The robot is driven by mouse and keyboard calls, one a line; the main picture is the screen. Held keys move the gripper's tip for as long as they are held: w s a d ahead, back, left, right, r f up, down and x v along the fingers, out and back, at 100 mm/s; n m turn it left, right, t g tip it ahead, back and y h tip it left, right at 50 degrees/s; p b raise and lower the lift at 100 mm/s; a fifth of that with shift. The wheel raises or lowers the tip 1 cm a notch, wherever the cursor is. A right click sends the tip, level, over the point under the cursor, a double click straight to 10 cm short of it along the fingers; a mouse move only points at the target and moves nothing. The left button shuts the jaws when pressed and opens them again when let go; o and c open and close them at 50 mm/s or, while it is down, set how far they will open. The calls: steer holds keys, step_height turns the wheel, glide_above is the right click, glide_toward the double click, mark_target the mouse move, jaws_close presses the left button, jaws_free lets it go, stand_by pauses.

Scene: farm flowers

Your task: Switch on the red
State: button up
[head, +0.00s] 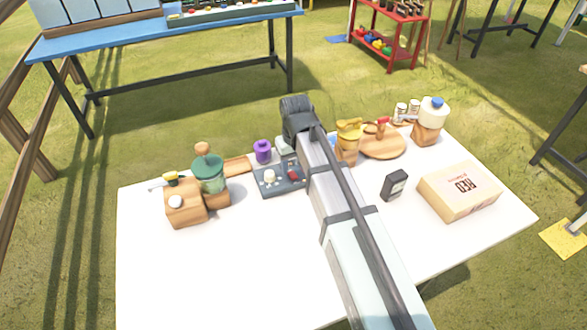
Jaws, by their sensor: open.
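A dark grey panel (267,190) lies on the white table, left of my arm. It carries a small red part (293,175) near its right side and a pale knob (270,177) left of that. The red part is close beside my arm, and its switch position is too small to tell. My arm reaches from the bottom right over the table and covers the panel's right edge. My gripper's fingers cannot be made out.
A yellow-topped pot (348,141), a round board (382,147), a dark box (394,185), a carton (450,200) and a bottle (429,118) stand right. The table's front left is clear.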

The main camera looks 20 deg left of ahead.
mark_target(295, 177)
step_height(295, 177, up, 11)
steer(key=shift+s+d, duration=0.25)
stand_by(0.3)
stand_by(0.4)
